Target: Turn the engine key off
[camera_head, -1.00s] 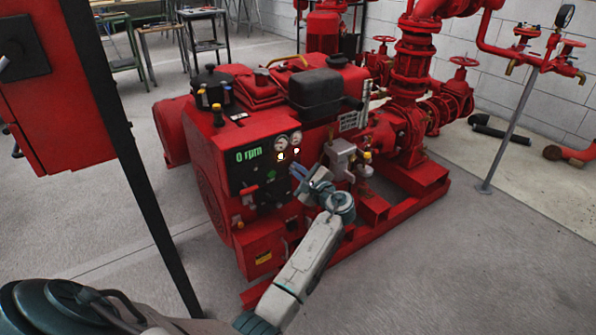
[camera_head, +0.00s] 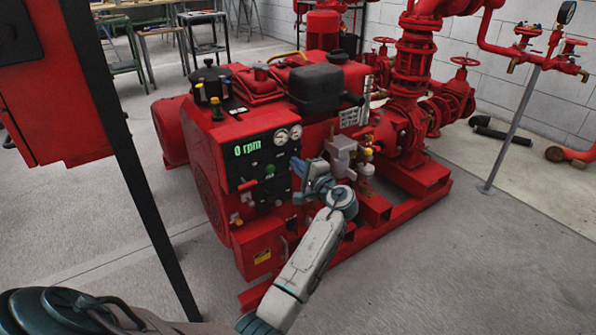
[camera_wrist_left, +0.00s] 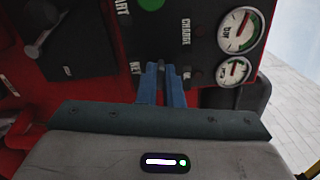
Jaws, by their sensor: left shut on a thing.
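The red pump engine (camera_head: 235,125) carries a dark control panel (camera_head: 243,172) reading 0 rpm, with two round gauges above my gripper. My left gripper (camera_head: 298,168) is at the right part of this panel, its blue fingers pointing into it. In the left wrist view the fingers (camera_wrist_left: 166,82) are close together beside the "KEY" label, shut on the engine key. The key is mostly hidden between the fingers, so its angle cannot be read. No lamp on the panel glows. My right gripper is not in view.
A green button (camera_head: 270,169) and a red lever (camera_head: 247,185) sit left of my gripper. A grey valve block (camera_head: 342,152) stands close on its right. A red cabinet (camera_head: 55,95) on a black post is at the left. The floor in front is clear.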

